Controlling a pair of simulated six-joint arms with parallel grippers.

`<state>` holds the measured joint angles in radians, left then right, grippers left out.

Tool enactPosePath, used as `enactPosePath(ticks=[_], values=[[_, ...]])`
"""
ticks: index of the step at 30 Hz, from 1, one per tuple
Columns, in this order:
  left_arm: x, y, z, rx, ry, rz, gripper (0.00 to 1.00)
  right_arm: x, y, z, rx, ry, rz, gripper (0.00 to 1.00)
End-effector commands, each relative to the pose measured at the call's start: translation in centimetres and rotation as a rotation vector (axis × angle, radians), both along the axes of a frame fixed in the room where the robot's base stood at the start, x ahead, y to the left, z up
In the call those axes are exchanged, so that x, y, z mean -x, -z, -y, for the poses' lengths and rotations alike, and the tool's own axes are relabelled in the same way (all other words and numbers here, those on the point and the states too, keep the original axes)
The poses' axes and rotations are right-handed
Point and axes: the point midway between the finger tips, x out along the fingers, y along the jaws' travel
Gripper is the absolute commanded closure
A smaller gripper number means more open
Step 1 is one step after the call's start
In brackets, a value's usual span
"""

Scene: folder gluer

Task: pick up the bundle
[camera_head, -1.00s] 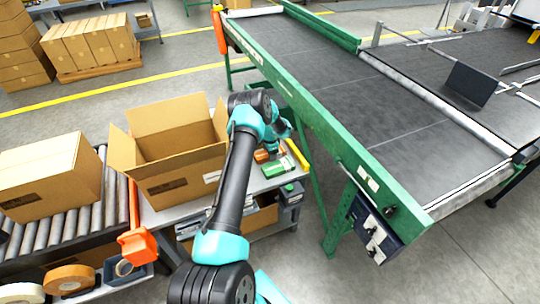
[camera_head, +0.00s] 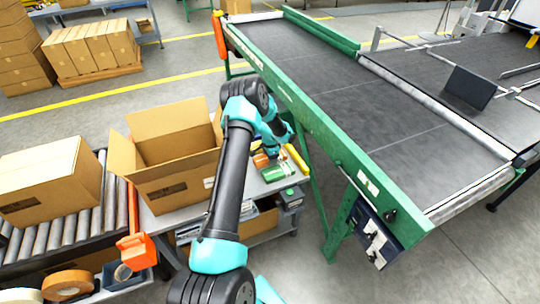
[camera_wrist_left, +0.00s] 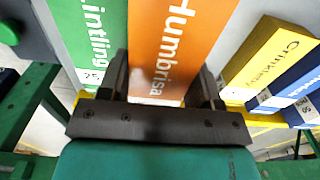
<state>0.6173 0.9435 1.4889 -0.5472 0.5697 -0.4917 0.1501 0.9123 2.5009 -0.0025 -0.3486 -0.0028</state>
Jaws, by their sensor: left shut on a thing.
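An orange bundle marked "Humbrisa" (camera_wrist_left: 165,50) stands between the fingers of my left gripper (camera_wrist_left: 160,88) in the left wrist view. The gripper is shut on it. In the head view the orange bundle (camera_head: 261,160) shows only in part, at the side table under my left wrist (camera_head: 272,142), which covers much of the grip. I cannot tell whether the bundle is off the surface. My right gripper is not in view.
Beside the orange bundle are a green bundle (camera_wrist_left: 90,35), a yellow one (camera_wrist_left: 268,58) and a blue one (camera_wrist_left: 300,85). An open carton (camera_head: 175,160) stands left of my arm. The conveyor's green rail (camera_head: 320,130) runs close on the right.

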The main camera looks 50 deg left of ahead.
Motion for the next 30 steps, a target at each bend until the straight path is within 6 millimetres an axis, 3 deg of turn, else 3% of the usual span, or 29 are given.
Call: enactPosePath(ticks=[16,30], values=[[6.6,-0.9,7.5,0.004,0.003,-0.001,0.68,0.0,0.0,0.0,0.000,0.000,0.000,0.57],[8.0,-1.1,9.3,0.001,0.000,0.001,0.68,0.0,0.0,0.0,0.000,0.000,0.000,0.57]])
